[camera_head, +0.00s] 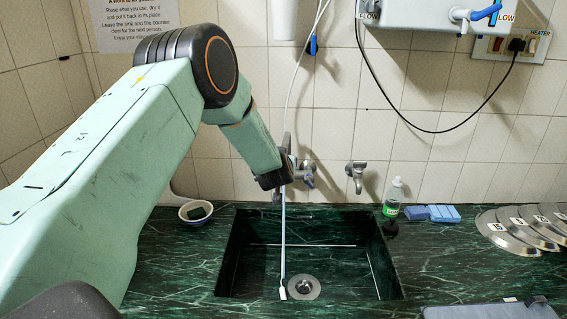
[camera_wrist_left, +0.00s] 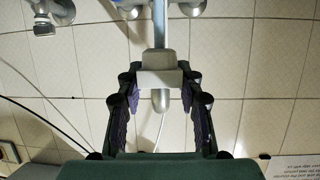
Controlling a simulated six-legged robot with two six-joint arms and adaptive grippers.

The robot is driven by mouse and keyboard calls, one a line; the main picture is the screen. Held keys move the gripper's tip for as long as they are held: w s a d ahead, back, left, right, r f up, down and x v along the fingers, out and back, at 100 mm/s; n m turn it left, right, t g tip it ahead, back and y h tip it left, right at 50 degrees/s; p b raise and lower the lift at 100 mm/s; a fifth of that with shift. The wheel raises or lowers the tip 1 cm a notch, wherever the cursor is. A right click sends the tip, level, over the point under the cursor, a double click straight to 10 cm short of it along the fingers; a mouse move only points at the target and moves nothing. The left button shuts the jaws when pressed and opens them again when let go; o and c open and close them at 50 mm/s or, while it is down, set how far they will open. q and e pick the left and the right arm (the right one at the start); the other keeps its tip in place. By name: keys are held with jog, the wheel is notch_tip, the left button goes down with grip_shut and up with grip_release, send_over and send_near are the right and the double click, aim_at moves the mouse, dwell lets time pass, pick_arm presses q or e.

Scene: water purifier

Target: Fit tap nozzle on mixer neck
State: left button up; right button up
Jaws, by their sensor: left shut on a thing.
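My left gripper (camera_head: 283,180) is beside the chrome wall mixer (camera_head: 306,172) behind the sink and partly covers it. In the left wrist view, its fingers (camera_wrist_left: 160,88) are closed on the pale grey block of the tap nozzle (camera_wrist_left: 158,78). A straight grey pipe runs from the block past the chrome fittings (camera_wrist_left: 183,8). In the head view, the pipe (camera_head: 283,235) hangs down into the sink and has a white tip. The mixer neck is not clearly visible, and I cannot tell whether the nozzle touches it. My right gripper is out of view.
A second tap (camera_head: 356,175) is on the wall to the right. The green marble sink (camera_head: 335,211) is below. A thin white hose hangs above.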

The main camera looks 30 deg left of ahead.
pick_arm(q)
jog(key=shift+w+a, duration=0.15)
jog(key=shift+w, duration=0.1)
jog(key=o, duration=0.9)
jog(key=shift+s, duration=0.1)
jog(key=v, duration=1.2)
jog(key=shift+f, duration=0.15)
